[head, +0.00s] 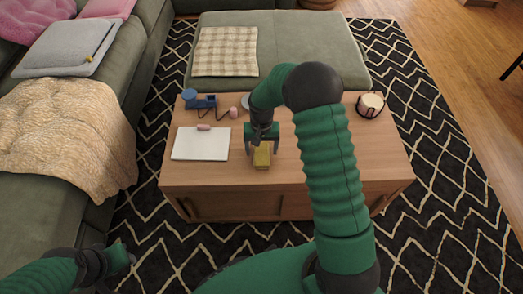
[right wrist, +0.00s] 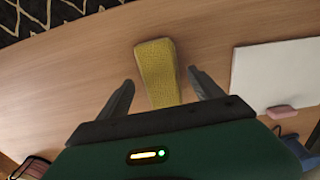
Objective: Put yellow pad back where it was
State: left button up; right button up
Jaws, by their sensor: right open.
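The yellow pad (head: 262,158) is a small block on the wooden coffee table, near its front edge. In the right wrist view the yellow pad (right wrist: 157,68) lies between the two fingers, its far end extending beyond them. My right gripper (head: 262,150) is open above the pad; the wrist view shows its fingers (right wrist: 160,85) spread on either side with gaps. Whether the pad touches the table all along its underside cannot be told. My left gripper (head: 125,256) is at the lower left, away from the table; its jaws are too unclear to judge.
On the wooden table (head: 330,160) are a white board (head: 201,144) with a pink eraser-like block (head: 204,127), a blue object (head: 203,101) with a dark cord, a small pink item (head: 233,112), and a candle in a dark holder (head: 370,105).

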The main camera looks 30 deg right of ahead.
aim_at(261, 152)
notch_tip(261, 152, up, 10)
jog(key=p, duration=0.4)
jog(key=s+a+r+n+t, duration=0.1)
jog(key=s+a+r+n, duration=0.2)
jog(key=s+a, duration=0.4)
jog(key=s+a+r+n+t, duration=0.25)
jog(key=s+a, duration=0.25)
jog(key=s, duration=0.4)
notch_tip(261, 152, up, 30)
jog(key=p, duration=2.8)
jog(key=shift+d+f+n+g, duration=0.25)
jog(key=shift+n+g, duration=0.2)
jog(key=shift+w, duration=0.1)
